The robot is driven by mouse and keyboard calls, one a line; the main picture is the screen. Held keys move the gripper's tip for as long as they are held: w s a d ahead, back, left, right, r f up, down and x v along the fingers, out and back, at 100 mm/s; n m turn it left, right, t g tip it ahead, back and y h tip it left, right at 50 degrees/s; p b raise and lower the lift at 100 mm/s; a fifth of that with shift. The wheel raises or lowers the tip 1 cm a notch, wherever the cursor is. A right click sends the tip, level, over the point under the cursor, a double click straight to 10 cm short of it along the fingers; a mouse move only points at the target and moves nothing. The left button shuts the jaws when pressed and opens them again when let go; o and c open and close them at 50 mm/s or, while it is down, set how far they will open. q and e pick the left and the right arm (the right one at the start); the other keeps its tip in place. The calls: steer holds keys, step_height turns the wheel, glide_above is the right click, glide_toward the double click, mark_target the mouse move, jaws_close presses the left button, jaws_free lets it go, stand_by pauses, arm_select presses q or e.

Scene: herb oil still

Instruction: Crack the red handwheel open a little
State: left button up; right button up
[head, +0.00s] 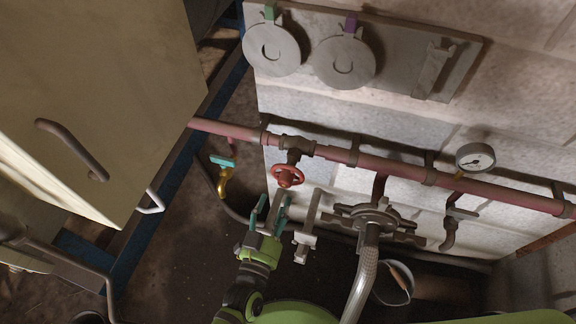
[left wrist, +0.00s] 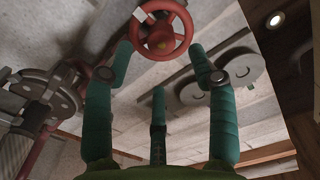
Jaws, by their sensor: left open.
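The red handwheel (head: 287,175) sits on a valve hanging below the dark red pipe. It also shows at the top of the left wrist view (left wrist: 161,32), just beyond my fingertips, with its rim and spokes clear. My left gripper (head: 272,207) has teal fingers and is open and empty, just below and slightly left of the wheel in the head view. In the left wrist view the open fingers (left wrist: 160,52) stand on either side below the wheel. I cannot tell whether any finger touches the rim. My right gripper is not in view.
The dark red pipe (head: 390,166) runs along the block wall with a pressure gauge (head: 476,157). A larger grey wheel (head: 372,218) and a bucket (head: 394,283) are to the right. A teal-handled brass tap (head: 224,172) and a cabinet (head: 95,95) are left.

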mark_target(284, 185)
arm_select(q)
steer(key=shift+w+d+r, duration=0.1)
steer(key=shift+w+r, duration=0.05)
steer(key=shift+w, duration=0.3)
steer(key=shift+x, duration=2.6)
steer(key=c, duration=1.2)
